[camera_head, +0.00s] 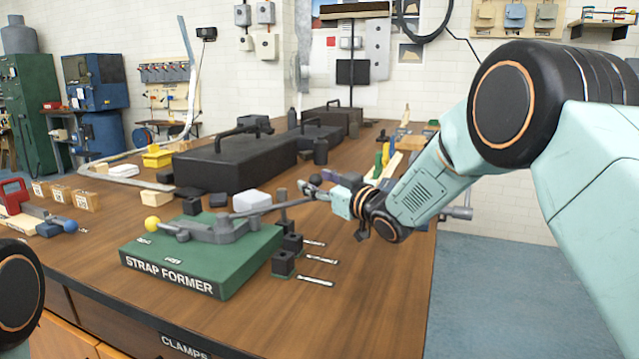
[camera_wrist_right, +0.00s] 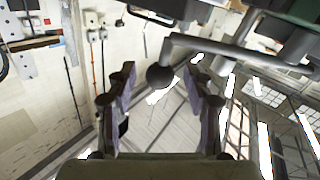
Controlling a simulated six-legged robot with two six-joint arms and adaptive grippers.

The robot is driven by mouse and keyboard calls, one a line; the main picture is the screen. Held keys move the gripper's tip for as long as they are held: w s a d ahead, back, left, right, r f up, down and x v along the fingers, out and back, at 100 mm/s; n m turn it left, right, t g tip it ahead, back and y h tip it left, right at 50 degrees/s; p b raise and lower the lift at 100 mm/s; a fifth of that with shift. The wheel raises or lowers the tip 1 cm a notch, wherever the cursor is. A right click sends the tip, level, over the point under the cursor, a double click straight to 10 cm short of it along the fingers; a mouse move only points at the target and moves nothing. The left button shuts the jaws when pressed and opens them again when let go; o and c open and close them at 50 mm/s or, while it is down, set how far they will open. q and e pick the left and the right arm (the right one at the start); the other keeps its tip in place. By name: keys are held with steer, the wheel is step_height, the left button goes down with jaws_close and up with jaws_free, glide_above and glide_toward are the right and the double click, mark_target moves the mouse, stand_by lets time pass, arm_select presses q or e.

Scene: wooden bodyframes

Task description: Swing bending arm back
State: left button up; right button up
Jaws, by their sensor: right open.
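The strap former (camera_head: 205,260) is a green block with a white label, on the wooden bench in the head view. Its grey bending arm (camera_head: 275,207) runs right from the pivot, past the block's edge, to my right gripper (camera_head: 314,188). A yellow ball (camera_head: 152,225) sits at the left end of the grey mechanism. In the right wrist view, a grey bar (camera_wrist_right: 215,48) ends in a dark ball knob (camera_wrist_right: 160,77) between the tips of my right gripper (camera_wrist_right: 160,85). The fingers are open, with gaps on both sides of the knob. My left gripper is out of view.
Small dark blocks (camera_head: 284,262) and labelled strips (camera_head: 316,281) lie right of the green base. A white block (camera_head: 252,201) and a large black case (camera_head: 235,163) stand behind. A red-handled tool (camera_head: 14,195) and wooden blocks (camera_head: 84,200) are at left.

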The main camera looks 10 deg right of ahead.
steer(key=shift+s+r, duration=0.1)
steer(key=shift+s, duration=0.05)
steer(key=c, duration=0.5)
jaws_close()
